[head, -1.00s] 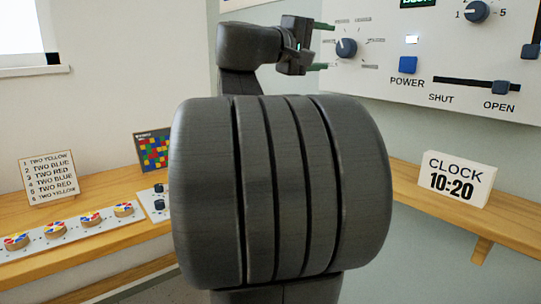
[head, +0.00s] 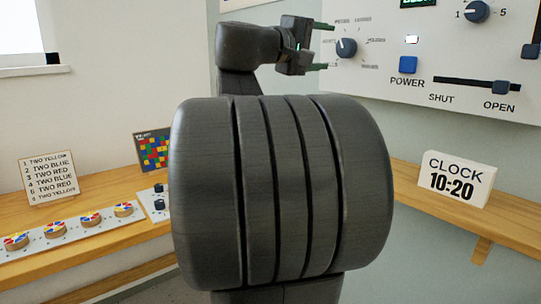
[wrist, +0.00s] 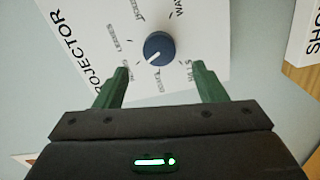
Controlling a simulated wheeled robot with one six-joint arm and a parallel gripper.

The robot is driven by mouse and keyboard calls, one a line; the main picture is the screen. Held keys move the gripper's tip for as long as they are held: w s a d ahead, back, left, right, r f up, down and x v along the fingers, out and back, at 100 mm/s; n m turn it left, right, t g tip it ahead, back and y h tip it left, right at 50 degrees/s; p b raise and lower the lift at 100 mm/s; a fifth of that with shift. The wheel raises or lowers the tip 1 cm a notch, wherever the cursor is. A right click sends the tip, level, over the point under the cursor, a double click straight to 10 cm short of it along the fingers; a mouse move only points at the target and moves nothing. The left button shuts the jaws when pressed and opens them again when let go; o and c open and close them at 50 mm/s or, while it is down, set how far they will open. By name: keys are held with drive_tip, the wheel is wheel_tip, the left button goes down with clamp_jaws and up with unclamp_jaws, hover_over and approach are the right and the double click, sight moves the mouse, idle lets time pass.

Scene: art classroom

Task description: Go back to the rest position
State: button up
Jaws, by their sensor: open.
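My gripper (head: 328,47) is open and empty in the head view, raised at the top middle in front of the white control panel (head: 430,65). Its green fingers point right, close to the dark blue dial (head: 346,48); I cannot tell the exact gap. In the wrist view my gripper (wrist: 159,69) has its two fingers well apart, with nothing between them. A blue dial (wrist: 158,48) with a white pointer shows just beyond the fingertips, on a white panel with the word PROJECTOR.
A wooden shelf (head: 410,180) on the right bears a CLOCK 10:20 sign (head: 457,180). A left bench (head: 100,190) holds a list card (head: 49,178), a coloured grid board (head: 155,150) and several round dials. The panel has a blue POWER button (head: 408,65) and a slider (head: 501,88).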

sight(343, 46)
drive_tip(key=x, duration=0.6)
drive_tip(key=shift+w+d, duration=0.15)
drive_tip(key=shift+d, duration=0.2)
drive_tip(key=shift+w+r+n+p, duration=0.1)
drive_tip(key=shift+r+n+p, duration=0.15)
drive_tip(key=shift+n+p, duration=0.25)
drive_tip(key=shift+a+r+n+p, duration=0.1)
drive_tip(key=shift+n+p, duration=0.7)
drive_tip(key=shift+p, duration=0.2)
drive_tip(key=n+p, duration=0.6)
drive_tip(key=p, duration=0.1)
drive_tip(key=n+p, duration=0.7)
drive_tip(key=p, duration=0.2)
drive_tip(key=n+p, duration=0.2)
drive_tip(key=p, duration=0.1)
drive_tip(key=shift+n+p, duration=0.4)
drive_tip(key=shift+p, duration=0.1)
drive_tip(key=shift+f, duration=0.3)
